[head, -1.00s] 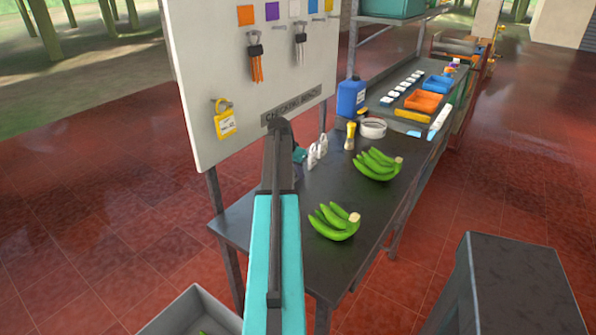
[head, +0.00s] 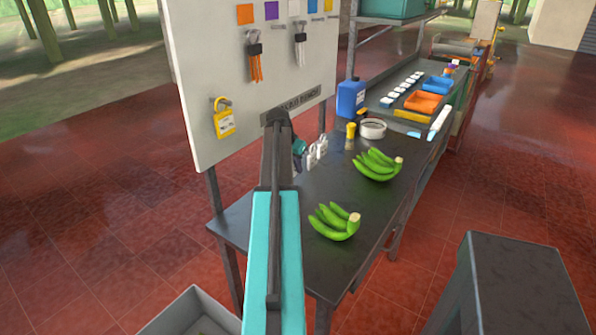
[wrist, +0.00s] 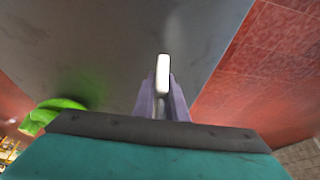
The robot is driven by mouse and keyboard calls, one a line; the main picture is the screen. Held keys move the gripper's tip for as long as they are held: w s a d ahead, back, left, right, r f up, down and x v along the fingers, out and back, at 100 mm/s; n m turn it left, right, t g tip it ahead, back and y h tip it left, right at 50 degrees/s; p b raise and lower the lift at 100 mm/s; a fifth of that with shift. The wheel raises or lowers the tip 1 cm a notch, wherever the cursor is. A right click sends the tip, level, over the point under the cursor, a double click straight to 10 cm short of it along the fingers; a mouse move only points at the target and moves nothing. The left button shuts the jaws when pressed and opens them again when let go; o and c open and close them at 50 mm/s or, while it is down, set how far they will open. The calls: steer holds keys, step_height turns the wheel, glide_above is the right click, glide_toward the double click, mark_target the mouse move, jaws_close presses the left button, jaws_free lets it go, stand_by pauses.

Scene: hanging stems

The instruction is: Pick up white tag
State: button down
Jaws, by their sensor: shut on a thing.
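In the wrist view my gripper (wrist: 162,92) is shut on a small white piece, the white tag (wrist: 162,72), seen nearly edge-on between the two greyish-purple fingers. The grey bench top lies beyond it. In the head view my arm's dark link hides much of the gripper; a teal part of my gripper (head: 299,147) shows just right of the link. White tag-like pieces (head: 316,153) show close to its right; I cannot tell whether one of these is the held tag.
Two green banana bunches (head: 335,221) (head: 378,165) lie on the dark bench (head: 300,255). A white board (head: 215,60) with a yellow tag (head: 223,118) stands on the left. A blue jug (head: 351,98), a tape roll (head: 373,128) and an orange tray (head: 422,102) stand farther back.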

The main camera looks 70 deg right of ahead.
steer(key=shift+s+a+r, duration=0.1)
steer(key=shift+a+r, duration=0.15)
steer(key=s+a+b, duration=0.1)
steer(key=s+a, duration=0.1)
steer(key=a, duration=0.2)
steer(key=s+a+r+b, duration=0.1)
steer(key=s+a, duration=0.1)
steer(key=a, duration=0.3)
steer(key=s+a+b, duration=0.1)
steer(key=s+a, duration=0.2)
steer(key=a, duration=0.2)
steer(key=shift+r, duration=0.25)
stand_by(1.1)
steer(key=shift+d+r, duration=0.1)
steer(key=shift+r, duration=0.05)
